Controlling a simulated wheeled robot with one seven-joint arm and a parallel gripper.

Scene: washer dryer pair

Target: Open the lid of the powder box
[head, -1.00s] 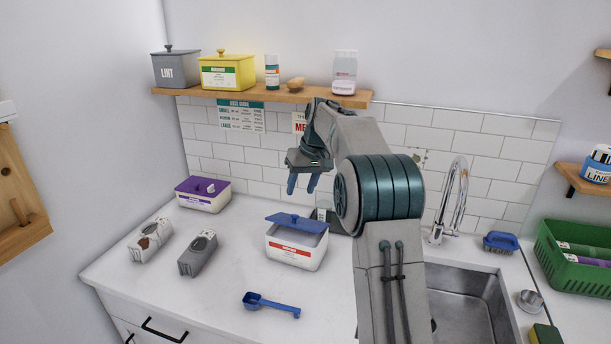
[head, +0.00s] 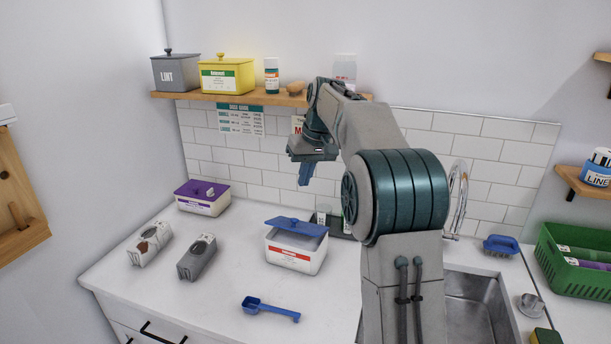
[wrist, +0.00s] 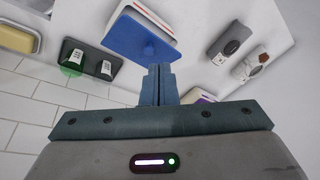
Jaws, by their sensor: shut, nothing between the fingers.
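In the wrist view the blue lid (wrist: 148,42) lies just beyond my fingertips, hiding most of the box (wrist: 158,10). My gripper (head: 303,181) is shut and empty, above and behind the box, apart from the lid in the head view. Another white box (head: 203,205) with a purple lid stands at the back left.
A blue scoop (head: 270,309) and two cartons (head: 150,244) (head: 197,257) lie on the counter. A dark tray with small cups (wrist: 88,62) is behind the box. A wooden shelf (head: 225,98) with containers hangs above. The sink (head: 470,305) is at right. The front counter is mostly clear.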

